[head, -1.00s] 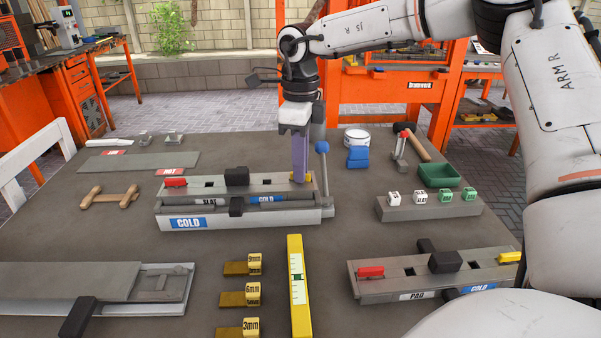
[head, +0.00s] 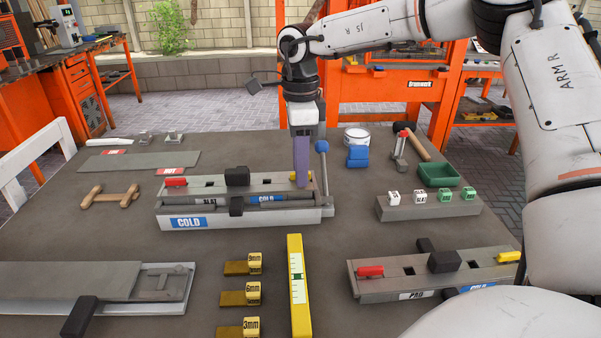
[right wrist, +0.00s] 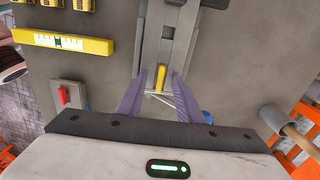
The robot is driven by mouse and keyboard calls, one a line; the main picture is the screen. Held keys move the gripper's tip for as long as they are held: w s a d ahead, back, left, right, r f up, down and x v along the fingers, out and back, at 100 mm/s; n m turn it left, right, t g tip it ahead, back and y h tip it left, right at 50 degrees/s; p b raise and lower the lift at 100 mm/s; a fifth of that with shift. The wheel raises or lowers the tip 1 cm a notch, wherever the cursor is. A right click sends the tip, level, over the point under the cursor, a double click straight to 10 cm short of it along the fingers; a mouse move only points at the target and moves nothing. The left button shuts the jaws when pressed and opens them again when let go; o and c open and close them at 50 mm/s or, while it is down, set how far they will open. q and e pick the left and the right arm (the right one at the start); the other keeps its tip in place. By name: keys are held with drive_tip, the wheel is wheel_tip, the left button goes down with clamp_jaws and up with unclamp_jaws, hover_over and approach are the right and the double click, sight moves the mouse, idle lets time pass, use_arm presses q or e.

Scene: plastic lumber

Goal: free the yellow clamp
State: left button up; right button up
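A long grey fixture (head: 200,210) labelled COLD and SLAT stands in the middle of the table. It has a red clamp (head: 176,182) at its left end and a yellow clamp (head: 292,177) at its right end, partly hidden by my fingers in the head view. My right gripper (head: 303,184) points down at that end with its purple fingers. In the right wrist view the yellow clamp (right wrist: 160,78) lies in the gap between the fingertips of my right gripper (right wrist: 158,75), which are apart. Contact cannot be told. My left gripper is not in view.
A blue-knobbed lever (head: 322,147) rises close to the right of my fingers. A second fixture (head: 400,287), labelled PAD, has its own red and yellow clamps. A yellow level (head: 296,310) and several gauge blocks lie in front. A grey block (head: 430,208) carries small cubes.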

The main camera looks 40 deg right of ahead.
drive_tip(key=shift+r, duration=0.1)
drive_tip(key=shift+r+p, duration=2.35)
drive_tip(key=shift+r, duration=1.15)
drive_tip(key=shift+f, duration=0.1)
